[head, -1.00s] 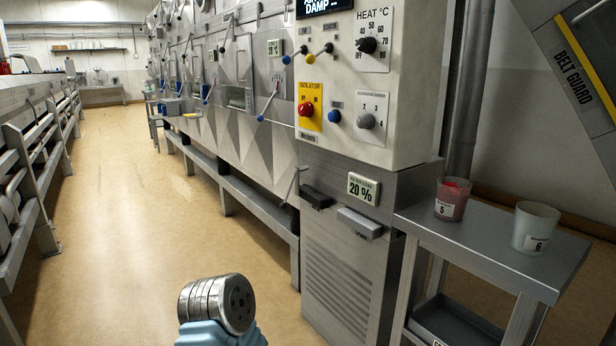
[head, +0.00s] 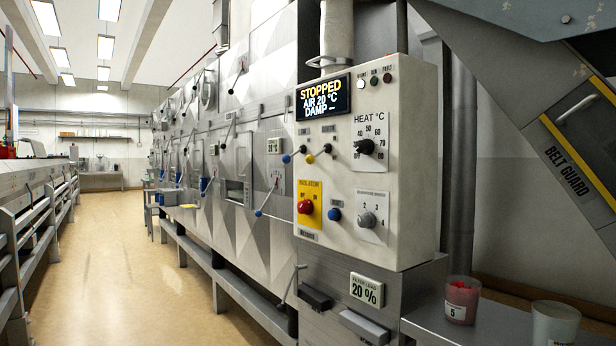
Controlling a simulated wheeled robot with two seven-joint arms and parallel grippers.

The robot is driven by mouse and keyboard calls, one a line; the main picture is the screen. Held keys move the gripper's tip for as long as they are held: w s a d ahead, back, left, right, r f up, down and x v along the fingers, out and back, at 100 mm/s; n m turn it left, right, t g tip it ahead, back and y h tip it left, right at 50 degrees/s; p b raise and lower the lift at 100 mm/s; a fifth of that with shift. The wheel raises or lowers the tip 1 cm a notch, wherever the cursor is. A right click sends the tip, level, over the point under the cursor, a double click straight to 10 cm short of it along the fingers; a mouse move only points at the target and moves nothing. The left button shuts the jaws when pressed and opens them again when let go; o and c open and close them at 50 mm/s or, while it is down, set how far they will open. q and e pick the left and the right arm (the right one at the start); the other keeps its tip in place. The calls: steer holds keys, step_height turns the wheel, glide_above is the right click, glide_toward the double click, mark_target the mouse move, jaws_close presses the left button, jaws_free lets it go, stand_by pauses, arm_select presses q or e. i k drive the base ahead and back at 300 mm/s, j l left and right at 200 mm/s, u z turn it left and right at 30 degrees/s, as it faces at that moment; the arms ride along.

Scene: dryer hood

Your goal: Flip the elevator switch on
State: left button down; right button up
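A pale control box (head: 410,215) is mounted on the machine, right of centre. It carries two small levers, one with a blue tip (head: 287,158) and one with a yellow tip (head: 310,158). The small labels above them are too blurred to read, so I cannot tell which control is the elevator switch. Below are a red isolator knob (head: 305,207) on a yellow plate, a blue button (head: 335,214) and a grey dial (head: 367,220) numbered up to 4. A black heat dial (head: 365,147) is above. The display (head: 323,98) reads STOPPED, AIR 20 °C, DAMP. Neither gripper is in view.
A grey side table (head: 470,335) holds a cup of red contents (head: 461,300) and a white cup (head: 554,322). A filter load sign (head: 366,290) reads 20 %. The belt guard (head: 580,150) slopes down at right. The aisle floor (head: 110,270) at left is clear.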

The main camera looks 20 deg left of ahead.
mark_target(310, 159)
steer(key=i+j+z, duration=0.1)
steer(key=j, duration=0.25)
steer(key=i+j, duration=0.15)
steer(key=j, duration=0.2)
steer(key=i+j+z, duration=0.15)
steer(key=j, duration=0.2)
steer(key=i+j+z, duration=0.1)
steer(key=j, duration=0.3)
steer(key=i+j+z, duration=0.1)
steer(key=j, duration=0.25)
